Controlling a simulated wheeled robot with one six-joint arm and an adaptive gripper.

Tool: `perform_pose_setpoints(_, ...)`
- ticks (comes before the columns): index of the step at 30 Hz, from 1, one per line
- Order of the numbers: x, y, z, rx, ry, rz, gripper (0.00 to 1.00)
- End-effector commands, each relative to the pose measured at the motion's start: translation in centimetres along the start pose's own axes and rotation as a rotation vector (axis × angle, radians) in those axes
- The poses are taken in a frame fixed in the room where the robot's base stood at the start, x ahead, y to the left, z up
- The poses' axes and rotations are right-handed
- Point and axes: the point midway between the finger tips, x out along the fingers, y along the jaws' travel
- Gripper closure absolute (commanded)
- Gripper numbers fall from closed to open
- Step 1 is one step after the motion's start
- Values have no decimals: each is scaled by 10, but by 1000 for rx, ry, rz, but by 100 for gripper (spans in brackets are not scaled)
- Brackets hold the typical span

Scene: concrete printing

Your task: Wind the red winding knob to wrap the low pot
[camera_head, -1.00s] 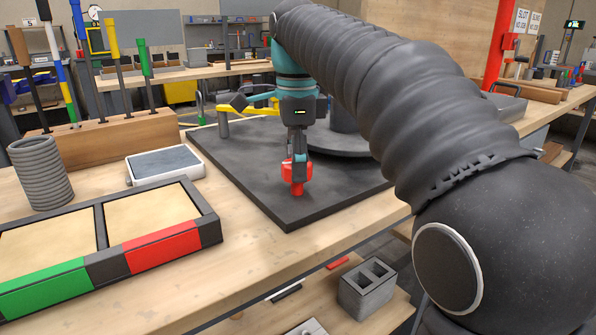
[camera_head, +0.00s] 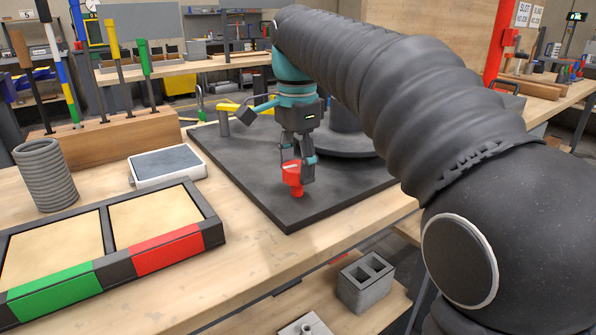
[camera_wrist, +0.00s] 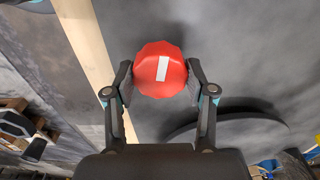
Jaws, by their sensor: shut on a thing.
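The red winding knob (camera_head: 293,177) stands upright on the dark base plate (camera_head: 262,190). It also shows in the wrist view (camera_wrist: 160,69), seen from above, with a white bar mark tilted slightly from vertical. My gripper (camera_head: 299,170) is over the knob with its fingers closed on both sides of it; in the wrist view the fingertips (camera_wrist: 160,80) press on its left and right sides. Behind my gripper is a dark round turntable (camera_head: 335,143) on the plate, with a dark cylinder on it, mostly hidden by my arm. I cannot tell whether that is the low pot.
A yellow-handled piece (camera_head: 230,107) stands at the plate's back left. Left are a grey ribbed cylinder (camera_head: 45,175), a grey pad (camera_head: 166,166), a two-bay tray with green and red fronts (camera_head: 105,262), and a wooden tool rack (camera_head: 110,138). A concrete block (camera_head: 365,283) is below the table edge.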

Motion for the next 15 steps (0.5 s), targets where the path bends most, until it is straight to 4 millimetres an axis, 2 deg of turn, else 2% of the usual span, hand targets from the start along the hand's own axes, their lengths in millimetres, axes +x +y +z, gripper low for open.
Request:
perform_pose_setpoints(6,0,-1,0,-194,3,-3,80)
perform_pose_setpoints(15,0,-1,1,-230,2,-3,80)
